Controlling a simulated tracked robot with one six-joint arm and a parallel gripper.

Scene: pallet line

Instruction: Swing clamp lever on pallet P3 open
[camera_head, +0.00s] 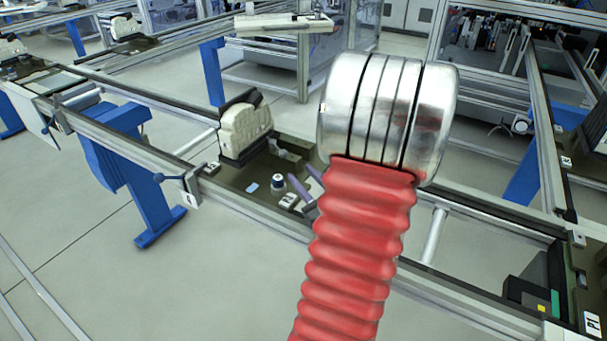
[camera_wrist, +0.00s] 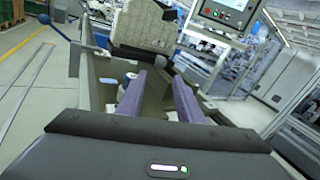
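A pallet (camera_head: 232,177) sits on the conveyor in the head view and carries an upright beige block (camera_head: 245,130); I cannot read its label. The block is also at the top of the wrist view (camera_wrist: 145,25). My gripper (camera_wrist: 160,80) has two purple fingers, apart and with nothing between them, reaching low over the pallet. It shows partly behind my arm in the head view (camera_head: 308,190).
A blue ball-ended lever (camera_head: 172,178) sticks out from the conveyor's near side, also in the wrist view (camera_wrist: 58,28). A white-and-blue round piece (camera_head: 278,183) stands on the pallet. Another pallet, labelled P1 (camera_head: 593,325), is at lower right. A control panel (camera_wrist: 228,14) stands behind.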

